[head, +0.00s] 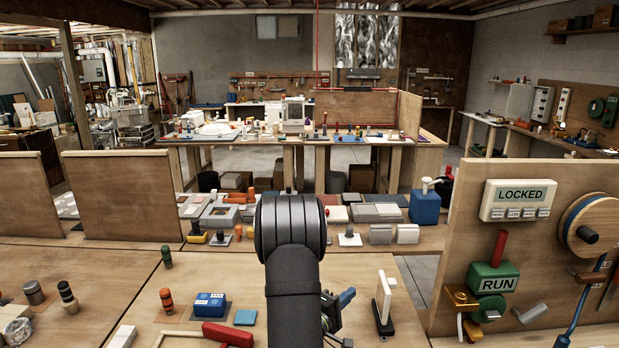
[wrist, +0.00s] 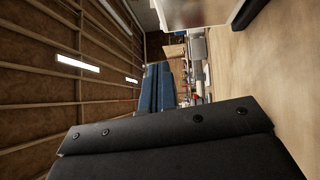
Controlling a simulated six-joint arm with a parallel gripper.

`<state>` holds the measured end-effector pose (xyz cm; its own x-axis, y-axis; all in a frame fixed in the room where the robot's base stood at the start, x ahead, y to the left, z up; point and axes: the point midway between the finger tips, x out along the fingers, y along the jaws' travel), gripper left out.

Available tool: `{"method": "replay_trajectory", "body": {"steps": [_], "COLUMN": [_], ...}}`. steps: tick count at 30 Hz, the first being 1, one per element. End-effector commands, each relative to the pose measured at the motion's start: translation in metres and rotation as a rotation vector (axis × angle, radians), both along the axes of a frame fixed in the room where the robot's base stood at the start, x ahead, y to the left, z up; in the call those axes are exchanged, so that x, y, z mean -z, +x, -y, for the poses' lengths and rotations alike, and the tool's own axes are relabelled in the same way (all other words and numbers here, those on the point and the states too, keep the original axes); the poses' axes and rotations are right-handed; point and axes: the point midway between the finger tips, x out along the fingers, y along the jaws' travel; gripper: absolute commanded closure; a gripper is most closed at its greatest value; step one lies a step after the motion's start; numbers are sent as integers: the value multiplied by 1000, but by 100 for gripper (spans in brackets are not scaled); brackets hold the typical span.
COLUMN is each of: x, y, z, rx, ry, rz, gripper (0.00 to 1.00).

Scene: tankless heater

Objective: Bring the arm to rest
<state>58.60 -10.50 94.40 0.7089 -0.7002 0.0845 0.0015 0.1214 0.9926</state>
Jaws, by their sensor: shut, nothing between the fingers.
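My arm (head: 292,270) rises in the middle of the head view, its dark links folded toward the camera. It hides part of the bench behind it. My gripper (wrist: 157,68) shows in the wrist view as two blue fingers side by side beyond its dark body. The fingers are shut with nothing between them. In the head view the gripper is mostly hidden behind the arm; a blue tip and dark parts show just right of the arm, low over the bench.
The near bench (head: 220,272) carries a red-handled tool (head: 228,334), blue blocks (head: 210,305) and an upright white plate (head: 383,297) close right of my arm. A wooden panel (head: 450,258) with a LOCKED display (head: 520,199) and green RUN box (head: 492,278) stands at the right.

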Motion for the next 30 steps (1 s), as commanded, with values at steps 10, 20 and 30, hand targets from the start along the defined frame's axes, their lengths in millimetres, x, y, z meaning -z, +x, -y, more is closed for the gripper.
{"method": "replay_trajectory", "body": {"steps": [10,20,30], "x": [0,2,4], "y": [38,39,38], "z": [55,72,69], "rx": [5,1,3], "ry": [-1,0,0], "rz": [0,2,2], "gripper": [100,100,100]}}
